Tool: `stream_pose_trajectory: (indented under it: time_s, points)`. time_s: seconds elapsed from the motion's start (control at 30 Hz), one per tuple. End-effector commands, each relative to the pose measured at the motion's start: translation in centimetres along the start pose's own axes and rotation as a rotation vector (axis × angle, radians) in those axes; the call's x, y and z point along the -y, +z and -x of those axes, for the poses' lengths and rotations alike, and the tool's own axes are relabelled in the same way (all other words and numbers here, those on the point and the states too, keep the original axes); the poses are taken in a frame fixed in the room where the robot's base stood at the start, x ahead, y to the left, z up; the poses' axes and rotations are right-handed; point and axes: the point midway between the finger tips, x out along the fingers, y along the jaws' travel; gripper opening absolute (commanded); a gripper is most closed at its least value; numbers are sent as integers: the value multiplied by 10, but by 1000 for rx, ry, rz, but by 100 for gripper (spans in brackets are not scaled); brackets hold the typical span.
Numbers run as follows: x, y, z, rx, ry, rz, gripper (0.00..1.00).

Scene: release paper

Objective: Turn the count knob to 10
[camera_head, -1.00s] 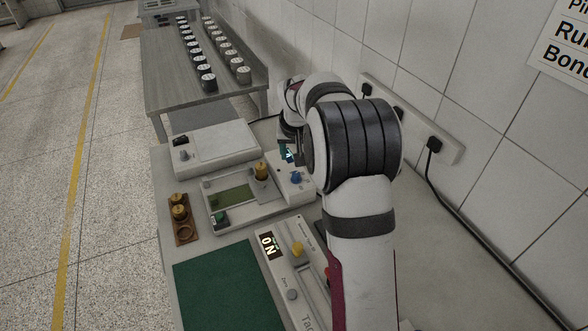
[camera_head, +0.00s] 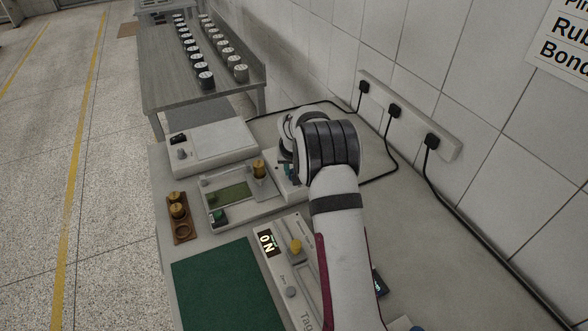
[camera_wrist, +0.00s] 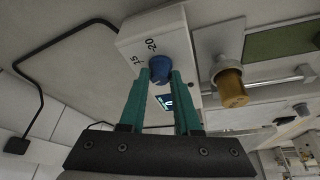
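The blue count knob (camera_wrist: 160,68) sits on a white box (camera_wrist: 150,30) in the wrist view, with the marks 15 and 20 printed beside it. My gripper (camera_wrist: 160,72) has its two teal fingers apart, one on each side of the knob, with the tips at about its edges. I cannot tell whether they touch it. A small lit display (camera_wrist: 165,101) shows between the fingers, partly hidden. In the head view the white box (camera_head: 291,189) is partly covered by my arm, which hides the knob.
A brass weight (camera_wrist: 231,88) stands close beside the box. A wall socket strip (camera_head: 412,118) with cables runs along the right.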

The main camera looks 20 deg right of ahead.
Motion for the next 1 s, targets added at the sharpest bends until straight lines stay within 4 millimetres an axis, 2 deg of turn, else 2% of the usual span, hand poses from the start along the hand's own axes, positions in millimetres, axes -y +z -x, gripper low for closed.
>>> stream_pose_trajectory:
  time_s: [0.03, 0.13, 0.17, 0.37, 0.63, 0.9, 0.93, 1.0]
  points:
    - [0, 0, 0, 0, 0, 0, 20]
    - [0, 0, 0, 0, 0, 0, 2]
    - [0, 0, 0, 0, 0, 0, 0]
    - [0, 0, 0, 1, -5, 10, 0]
    - [-2, 0, 0, 2, -64, 155, 0]
    - [-1, 0, 0, 3, -67, 160, 0]
    - [-1, 0, 0, 2, -66, 160, 37]
    - [-1, 0, 0, 2, -66, 160, 49]
